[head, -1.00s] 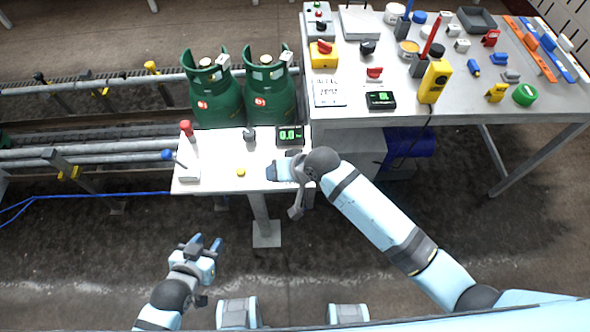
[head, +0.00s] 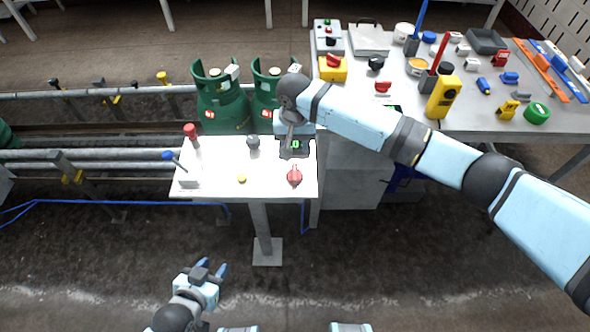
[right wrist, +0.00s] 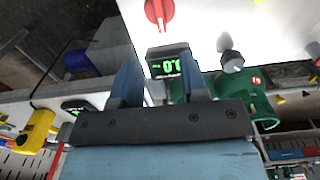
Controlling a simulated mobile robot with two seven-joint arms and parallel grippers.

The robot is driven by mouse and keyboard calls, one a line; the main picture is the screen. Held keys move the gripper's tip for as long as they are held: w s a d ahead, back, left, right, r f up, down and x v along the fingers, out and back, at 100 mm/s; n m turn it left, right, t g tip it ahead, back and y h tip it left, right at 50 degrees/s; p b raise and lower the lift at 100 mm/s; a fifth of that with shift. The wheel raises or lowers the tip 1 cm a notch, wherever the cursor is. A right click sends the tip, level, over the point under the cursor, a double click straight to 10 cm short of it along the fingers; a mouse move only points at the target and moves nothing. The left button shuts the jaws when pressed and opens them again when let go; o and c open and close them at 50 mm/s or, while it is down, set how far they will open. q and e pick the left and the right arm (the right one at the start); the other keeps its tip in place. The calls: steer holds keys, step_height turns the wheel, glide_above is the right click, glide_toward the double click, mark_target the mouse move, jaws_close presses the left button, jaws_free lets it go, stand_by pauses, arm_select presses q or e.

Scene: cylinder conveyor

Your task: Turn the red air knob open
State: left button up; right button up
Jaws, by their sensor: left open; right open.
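A red knob (head: 294,175), which I take to be the air knob, stands at the right front of the small white table (head: 215,155). It also shows at the top edge of the right wrist view (right wrist: 158,10). My right gripper (head: 293,140) is above the back right of that table, behind the knob and apart from it. In the right wrist view its two fingers (right wrist: 160,78) are spread with nothing between them, with the black display (right wrist: 170,62) with green digits beyond. My left gripper (head: 213,267) is open and empty in front of the table.
The small table also holds a red-topped post (head: 190,131), a blue-tipped lever (head: 169,155), a dark knob (head: 253,142) and a yellow button (head: 242,178). Green gas cylinders (head: 221,108) stand behind. A crowded workbench (head: 470,115) is at the right.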

mark_target(294, 170)
step_height(294, 170, down, 11)
steer(key=shift+f, duration=0.15)
jaws_close()
